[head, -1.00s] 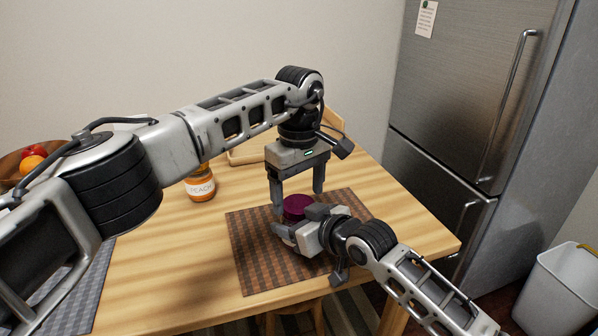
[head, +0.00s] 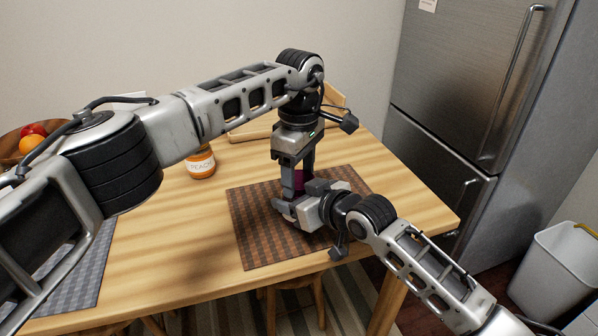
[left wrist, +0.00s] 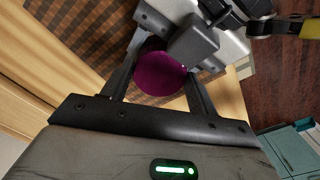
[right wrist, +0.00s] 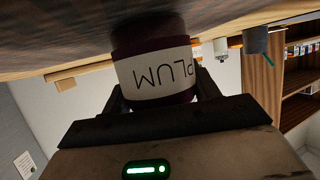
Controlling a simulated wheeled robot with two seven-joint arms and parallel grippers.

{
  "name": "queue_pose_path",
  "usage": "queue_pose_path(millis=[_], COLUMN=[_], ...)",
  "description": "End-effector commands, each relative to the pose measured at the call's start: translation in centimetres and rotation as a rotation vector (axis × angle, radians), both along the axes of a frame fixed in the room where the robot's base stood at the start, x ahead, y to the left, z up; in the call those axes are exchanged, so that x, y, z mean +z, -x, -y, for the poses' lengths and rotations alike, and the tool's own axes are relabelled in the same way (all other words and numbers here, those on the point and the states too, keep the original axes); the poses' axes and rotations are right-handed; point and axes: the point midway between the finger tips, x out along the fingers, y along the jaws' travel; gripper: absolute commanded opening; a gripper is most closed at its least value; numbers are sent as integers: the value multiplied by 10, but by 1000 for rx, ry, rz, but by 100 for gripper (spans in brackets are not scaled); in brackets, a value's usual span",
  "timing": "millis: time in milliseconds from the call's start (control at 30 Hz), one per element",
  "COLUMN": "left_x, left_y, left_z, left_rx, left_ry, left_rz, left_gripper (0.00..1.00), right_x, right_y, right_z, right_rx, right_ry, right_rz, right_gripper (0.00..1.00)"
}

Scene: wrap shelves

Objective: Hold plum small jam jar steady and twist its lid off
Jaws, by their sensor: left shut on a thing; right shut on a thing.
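The plum small jam jar (right wrist: 155,75) has a dark body and a white label reading PLUM. It stands on the brown woven mat (head: 250,235), mostly hidden by my grippers in the head view. My right gripper (right wrist: 155,92) is shut around the jar's body from the side. The jar's purple lid (left wrist: 160,73) lies between the fingers of my left gripper (head: 299,190). That gripper comes down from above and is shut on the lid. In the head view only a sliver of purple shows between the left fingers.
An orange PEACH jar (head: 201,162) stands left of the mat. A fruit bowl (head: 12,150) and a grey mat (head: 75,265) are at the far left. A wooden tray (head: 250,130) lies behind my left arm. A fridge (head: 490,90) stands right of the table.

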Motion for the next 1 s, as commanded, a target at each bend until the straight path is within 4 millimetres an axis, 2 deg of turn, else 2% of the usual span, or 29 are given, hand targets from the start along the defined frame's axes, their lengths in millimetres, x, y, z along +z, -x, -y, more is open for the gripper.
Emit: queue_pose_path(millis=[100,200,467,500,533,567,867,1000], left_x=[1,1,1,1,1,1,2,13], left_y=[-1,-1,-1,-2,-1,-1,0,0], left_z=[0,0,0,0,0,0,1,1], left_rx=[156,214,218,218,218,218,215,214], left_ry=[2,3,4,4,4,4,2,3], left_rz=[4,5,6,6,6,6,0,0], left_gripper=[32,32,32,70,78,81,81,81], right_x=[-1,-1,-1,-1,-1,-1,-1,-1], right_y=[1,1,1,1,1,1,0,0], right_z=[-1,-2,-2,-2,-2,-2,0,1], right_rx=[4,4,4,4,4,4,0,-1], right_ry=[0,0,1,1,1,1,1,2], right_rz=[-1,-1,-1,-1,-1,-1,-2,-1], right_gripper=[0,0,0,0,0,0,0,0])
